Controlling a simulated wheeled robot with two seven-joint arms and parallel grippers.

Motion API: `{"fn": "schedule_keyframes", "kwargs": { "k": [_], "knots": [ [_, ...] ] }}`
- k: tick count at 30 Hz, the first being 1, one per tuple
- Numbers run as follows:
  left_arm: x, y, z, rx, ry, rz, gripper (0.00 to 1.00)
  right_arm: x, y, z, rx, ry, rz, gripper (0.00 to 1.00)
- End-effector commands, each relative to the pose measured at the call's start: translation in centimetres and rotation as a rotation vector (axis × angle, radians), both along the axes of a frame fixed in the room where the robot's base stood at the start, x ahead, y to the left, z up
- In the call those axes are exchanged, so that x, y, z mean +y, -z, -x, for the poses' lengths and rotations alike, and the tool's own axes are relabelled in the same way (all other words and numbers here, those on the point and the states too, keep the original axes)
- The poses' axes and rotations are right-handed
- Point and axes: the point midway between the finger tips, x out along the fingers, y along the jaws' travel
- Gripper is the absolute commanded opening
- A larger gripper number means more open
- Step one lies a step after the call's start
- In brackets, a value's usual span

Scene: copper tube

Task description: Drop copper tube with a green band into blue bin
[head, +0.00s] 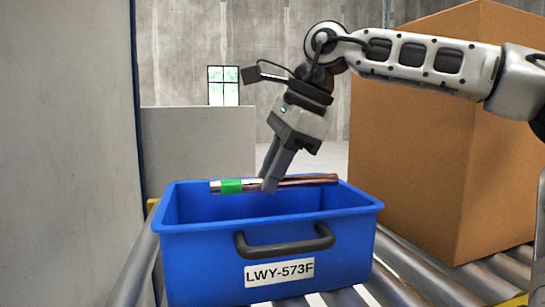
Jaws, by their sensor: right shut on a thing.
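The copper tube (310,181) with a green band (231,186) is held nearly level over the opening of the blue bin (200,255). My right gripper (269,185) points down and is shut on the tube near its middle. The green band is left of the fingers, close to the tube's left end. The tube shows at about the height of the bin's far rim; whether it touches the rim cannot be told. The bin has a dark handle and a label reading LWY-573F on its front. The bin's floor is hidden. My left gripper is not in view.
The bin stands on a roller conveyor (400,285). A large cardboard box (420,150) stands close to the bin on the right, behind my right arm. A grey wall panel (70,150) fills the left side. A low grey block (198,148) stands behind the bin.

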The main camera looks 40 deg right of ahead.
Motion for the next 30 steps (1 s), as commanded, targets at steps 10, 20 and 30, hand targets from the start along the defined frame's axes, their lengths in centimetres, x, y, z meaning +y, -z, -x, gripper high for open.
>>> {"fn": "schedule_keyframes", "kwargs": {
  "k": [10, 20, 30],
  "knots": [
    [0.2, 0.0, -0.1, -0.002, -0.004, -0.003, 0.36, 0.0, 0.1, 0.0, -0.001, 0.000, 0.000, 0.41],
    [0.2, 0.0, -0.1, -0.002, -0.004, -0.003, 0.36, -0.1, 0.0, 0.0, 0.001, 0.001, 0.001, 0.45],
    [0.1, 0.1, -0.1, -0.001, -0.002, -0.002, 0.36, -1.5, -5.3, 1.9, -0.006, 0.004, 0.000, 0.45]
  ]
}}
